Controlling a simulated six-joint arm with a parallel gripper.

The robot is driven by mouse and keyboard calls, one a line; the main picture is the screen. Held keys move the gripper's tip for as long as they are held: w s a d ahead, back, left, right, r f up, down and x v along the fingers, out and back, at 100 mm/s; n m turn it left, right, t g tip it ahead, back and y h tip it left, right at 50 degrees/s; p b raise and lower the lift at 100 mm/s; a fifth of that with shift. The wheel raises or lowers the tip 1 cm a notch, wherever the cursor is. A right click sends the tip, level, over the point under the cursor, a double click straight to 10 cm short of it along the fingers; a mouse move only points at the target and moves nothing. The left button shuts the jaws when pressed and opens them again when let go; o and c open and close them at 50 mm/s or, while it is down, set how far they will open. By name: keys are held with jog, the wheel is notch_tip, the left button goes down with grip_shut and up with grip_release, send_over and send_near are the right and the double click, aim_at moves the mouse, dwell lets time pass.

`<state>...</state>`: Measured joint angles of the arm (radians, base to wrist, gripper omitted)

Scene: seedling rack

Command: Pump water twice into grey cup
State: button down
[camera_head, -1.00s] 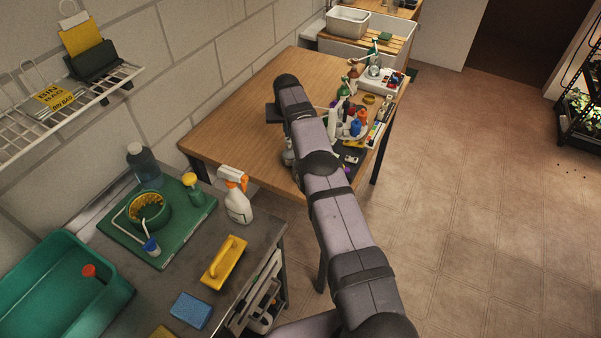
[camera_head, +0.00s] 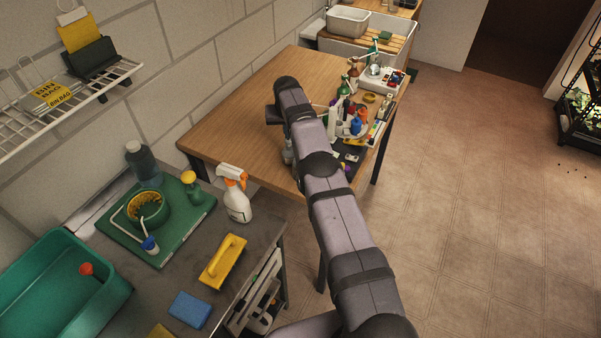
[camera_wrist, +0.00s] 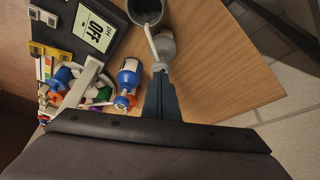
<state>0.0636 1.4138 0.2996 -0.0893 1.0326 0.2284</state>
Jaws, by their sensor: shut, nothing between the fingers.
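The grey cup (camera_wrist: 146,10) shows at the top edge of the wrist view, cut off by the frame, beside a dark scale-like device with a lit panel. A grey pump bottle (camera_wrist: 165,46) stands next to it on the wooden table, and a pale spout (camera_wrist: 152,40) runs from it toward the cup. My gripper (camera_wrist: 160,76) is shut and empty, its fingertips close to the pump bottle's near side. I cannot tell whether they touch it. In the head view my arm hides the gripper and most of this area.
A blue bottle with a white label (camera_wrist: 129,75) and a caddy of coloured bottles (camera_wrist: 75,85) crowd the left of my fingers. The dark device (camera_wrist: 90,40) lies beyond them. The wooden table (camera_wrist: 225,85) is clear to the right.

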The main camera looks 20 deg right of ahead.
jog(key=shift+s+f, duration=0.1)
jog(key=shift+f, duration=0.35)
jog(key=shift+r, duration=0.1)
jog(key=shift+r+p, duration=0.75)
jog(key=shift+r, duration=0.45)
notch_tip(320, 180, up, 6)
jog(key=p, duration=0.5)
jog(key=shift+p, duration=0.4)
